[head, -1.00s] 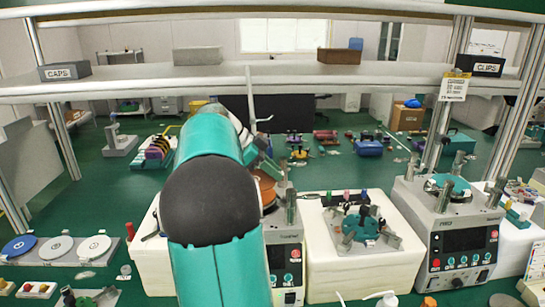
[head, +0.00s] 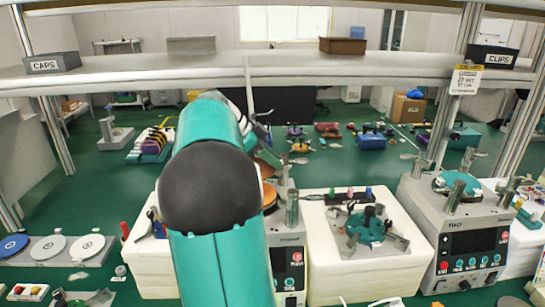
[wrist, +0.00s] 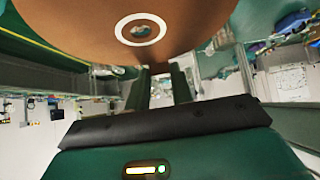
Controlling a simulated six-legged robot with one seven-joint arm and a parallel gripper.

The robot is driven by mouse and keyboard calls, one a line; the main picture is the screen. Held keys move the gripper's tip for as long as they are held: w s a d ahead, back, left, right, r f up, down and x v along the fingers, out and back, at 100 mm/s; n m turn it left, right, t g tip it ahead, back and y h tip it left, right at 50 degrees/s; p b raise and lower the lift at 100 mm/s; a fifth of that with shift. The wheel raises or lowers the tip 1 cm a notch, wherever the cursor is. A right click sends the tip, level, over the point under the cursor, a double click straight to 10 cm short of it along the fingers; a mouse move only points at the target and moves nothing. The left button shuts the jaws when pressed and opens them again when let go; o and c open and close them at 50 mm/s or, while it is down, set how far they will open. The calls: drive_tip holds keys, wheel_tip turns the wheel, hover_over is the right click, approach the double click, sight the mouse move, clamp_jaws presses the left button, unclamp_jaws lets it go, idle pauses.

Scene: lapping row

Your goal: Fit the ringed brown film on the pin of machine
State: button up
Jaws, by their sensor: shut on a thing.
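In the wrist view, the brown film (wrist: 75,22) fills the top of the picture, with a white ring (wrist: 140,30) around its middle. My gripper (wrist: 158,72) is shut on the film's near edge. In the head view, my teal arm hides most of the gripper. A brown patch (head: 265,157) shows just past the arm; I cannot tell for sure that it is the held film. A machine (head: 290,255) with a dark panel stands behind the arm, partly hidden, with an orange-brown round part at its top. I cannot make out its pin.
Another machine (head: 465,240) with a teal top stands at right. Between them, a white block (head: 325,270) carries a teal fixture (head: 365,228). Blue and white discs (head: 48,249) lie at left. A shelf (head: 300,66) with CAPS and CLIPS boxes crosses above the arm.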

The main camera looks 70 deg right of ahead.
sight(272, 192)
drive_tip(key=shift+s+r, duration=0.1)
drive_tip(key=shift+s, duration=0.15)
drive_tip(key=shift+w, duration=0.35)
drive_tip(key=shift+s+f, duration=0.2)
drive_tip(key=shift+f, duration=0.4)
drive_tip(key=shift+w+a+f, duration=0.1)
drive_tip(key=shift+f, duration=2.2)
drive_tip(key=shift+f, duration=1.1)
drive_tip(key=o, duration=1)
drive_tip(key=shift+o, duration=0.2)
